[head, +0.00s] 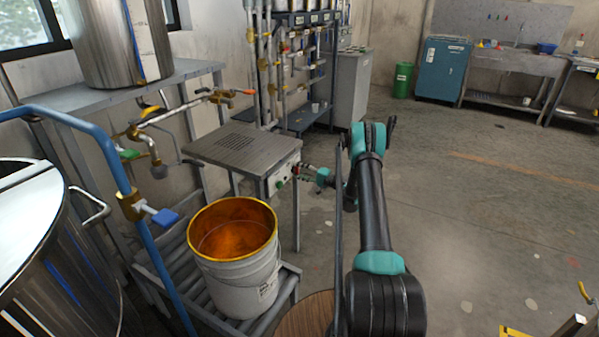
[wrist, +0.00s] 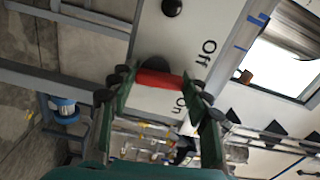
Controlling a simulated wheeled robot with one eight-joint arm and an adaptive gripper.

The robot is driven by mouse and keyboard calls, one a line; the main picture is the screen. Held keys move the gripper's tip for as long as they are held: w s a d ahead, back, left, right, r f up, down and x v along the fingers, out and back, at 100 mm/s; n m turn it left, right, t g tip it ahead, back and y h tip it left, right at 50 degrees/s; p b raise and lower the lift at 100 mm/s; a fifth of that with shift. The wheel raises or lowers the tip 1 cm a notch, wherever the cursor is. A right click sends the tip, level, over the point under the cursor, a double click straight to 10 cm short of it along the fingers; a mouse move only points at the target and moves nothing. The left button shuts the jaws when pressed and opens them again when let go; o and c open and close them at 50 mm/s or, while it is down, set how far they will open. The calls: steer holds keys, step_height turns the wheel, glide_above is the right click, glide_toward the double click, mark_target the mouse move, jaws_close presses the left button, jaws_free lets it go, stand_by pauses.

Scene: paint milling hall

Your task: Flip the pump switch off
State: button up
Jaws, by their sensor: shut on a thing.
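The pump switch (wrist: 160,79) shows in the wrist view as a red bar in front of a pale panel (wrist: 200,25) marked "Off" and "On". The red bar lies between the two words, a little nearer "On"; I cannot tell its exact setting. My gripper (wrist: 158,86) is shut on the red bar, with a finger at each end of it. In the head view my gripper (head: 305,172) reaches the front panel of a metal-topped control box (head: 243,146). The switch is too small there to make out clearly.
A white bucket with orange paint (head: 237,245) stands on a slatted rack just below the box. Pipes and valves (head: 150,130) run to its left, beside a steel drum (head: 40,250). The floor right of my arm is mostly open.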

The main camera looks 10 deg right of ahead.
steer(key=n, duration=0.5)
steer(key=shift+s+a+f+n, duration=0.1)
steer(key=shift+s+f+n, duration=0.05)
steer(key=shift+n, duration=0.25)
stand_by(0.4)
steer(key=o, duration=1.2)
steer(key=shift+c, duration=0.2)
steer(key=v, duration=1.2)
